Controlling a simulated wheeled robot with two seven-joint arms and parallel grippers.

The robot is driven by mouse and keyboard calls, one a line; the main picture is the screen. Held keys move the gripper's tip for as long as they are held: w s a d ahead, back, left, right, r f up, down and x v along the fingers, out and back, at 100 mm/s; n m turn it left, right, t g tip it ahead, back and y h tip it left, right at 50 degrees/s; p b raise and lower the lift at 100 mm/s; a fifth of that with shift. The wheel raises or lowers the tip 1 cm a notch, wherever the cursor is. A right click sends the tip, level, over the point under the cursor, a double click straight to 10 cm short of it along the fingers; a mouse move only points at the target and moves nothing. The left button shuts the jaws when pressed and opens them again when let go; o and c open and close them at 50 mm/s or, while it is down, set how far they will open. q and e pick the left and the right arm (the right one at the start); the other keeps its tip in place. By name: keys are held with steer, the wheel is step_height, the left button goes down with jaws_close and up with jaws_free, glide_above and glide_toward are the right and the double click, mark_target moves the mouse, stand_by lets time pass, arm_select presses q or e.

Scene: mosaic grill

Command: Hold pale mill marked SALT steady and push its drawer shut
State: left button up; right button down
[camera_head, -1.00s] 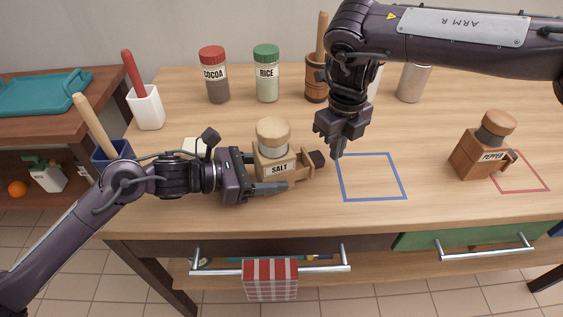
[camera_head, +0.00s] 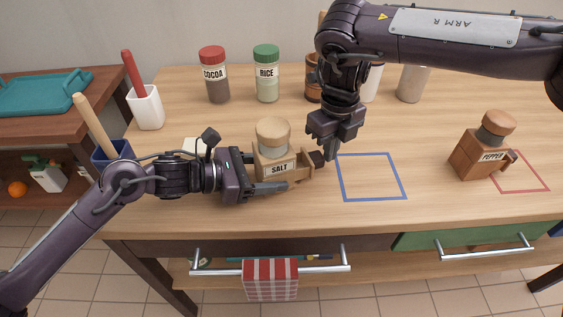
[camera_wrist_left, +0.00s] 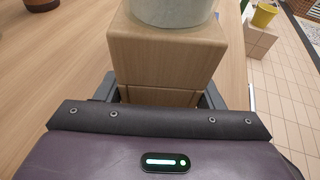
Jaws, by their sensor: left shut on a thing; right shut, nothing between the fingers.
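The pale wooden salt mill (camera_head: 271,138) stands upright on the table, with its SALT label facing the front. Its small drawer (camera_head: 304,170) sticks out to the right and ends in a dark knob (camera_head: 317,158). My left gripper (camera_head: 268,184) is shut on the mill's lower body. In the left wrist view the mill's wooden body (camera_wrist_left: 168,55) stands between the two fingers. My right gripper (camera_head: 331,150) is shut and empty, pointing down just right of the drawer knob. I cannot tell whether it touches the knob.
A blue square outline (camera_head: 372,198) lies on the table right of the drawer. The brown pepper mill (camera_head: 476,158) stands further right by a red outline (camera_head: 540,188). The cocoa jar (camera_head: 215,80) and rice jar (camera_head: 266,78) stand behind. The front middle is clear.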

mark_target(318, 155)
steer(key=shift+s+a, duration=0.25)
steer(key=shift+a, duration=0.5)
steer(key=shift+s+a, duration=0.25)
steer(key=shift+a, duration=0.45)
steer(key=shift+s+a, duration=0.25)
steer(key=shift+a, duration=0.5)
steer(key=shift+w+d, duration=0.25)
steer(key=shift+d, duration=0.5)
steer(key=shift+r, duration=4)
arm_select(q)
steer(key=o, duration=1.2)
steer(key=shift+o, duration=0.2)
